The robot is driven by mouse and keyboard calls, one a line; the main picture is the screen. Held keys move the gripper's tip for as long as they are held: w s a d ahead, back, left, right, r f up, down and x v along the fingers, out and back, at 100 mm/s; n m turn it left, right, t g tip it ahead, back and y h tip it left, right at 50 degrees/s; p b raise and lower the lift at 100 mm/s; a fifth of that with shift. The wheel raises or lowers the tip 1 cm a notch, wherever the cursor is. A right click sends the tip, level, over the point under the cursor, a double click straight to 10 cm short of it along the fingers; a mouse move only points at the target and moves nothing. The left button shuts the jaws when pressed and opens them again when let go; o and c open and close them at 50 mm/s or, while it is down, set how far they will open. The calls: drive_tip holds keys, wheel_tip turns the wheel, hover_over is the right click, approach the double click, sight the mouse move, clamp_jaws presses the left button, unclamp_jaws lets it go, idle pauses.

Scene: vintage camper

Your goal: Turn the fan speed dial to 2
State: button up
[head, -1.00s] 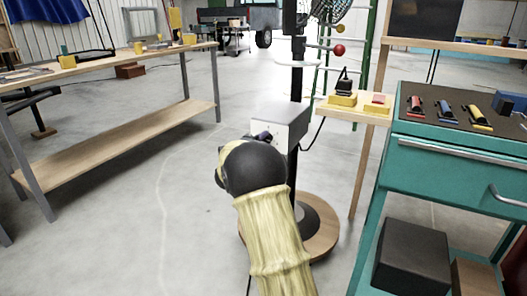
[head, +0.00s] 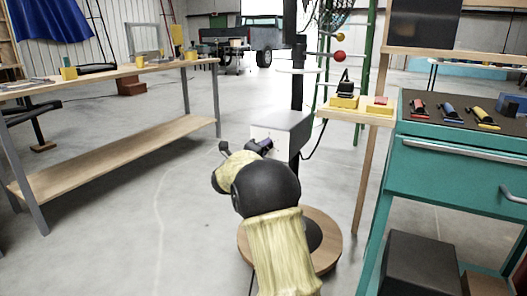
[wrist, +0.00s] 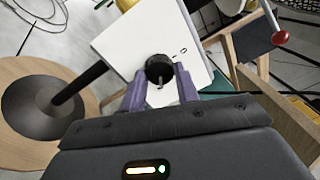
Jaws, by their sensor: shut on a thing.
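The black round fan speed dial (wrist: 158,66) sits on the white face of the control box (wrist: 120,45) in the wrist view. My gripper (wrist: 161,74) has its two purple fingers on either side of the dial, shut on it. A light pointer line shows on the dial's lower part. Small dark marks show on the face to the right of the dial; I cannot read the numbers. In the head view the box (head: 284,121) is on the black fan pole (head: 297,85), and my gripper (head: 256,147) is at its left face. My arm hides part of the box there.
The fan's round wooden base (head: 328,236) stands on the floor. A teal tool cart (head: 450,190) is close on the right, beside a small wooden shelf (head: 358,113). A long workbench (head: 140,68) stands left. The floor between is clear.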

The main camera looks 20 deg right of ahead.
drive_tip(key=shift+f, duration=0.15)
drive_tip(key=o, duration=1)
drive_tip(key=p+v, duration=0.5)
drive_tip(key=v, duration=1.2)
drive_tip(key=shift+s+a, duration=0.2)
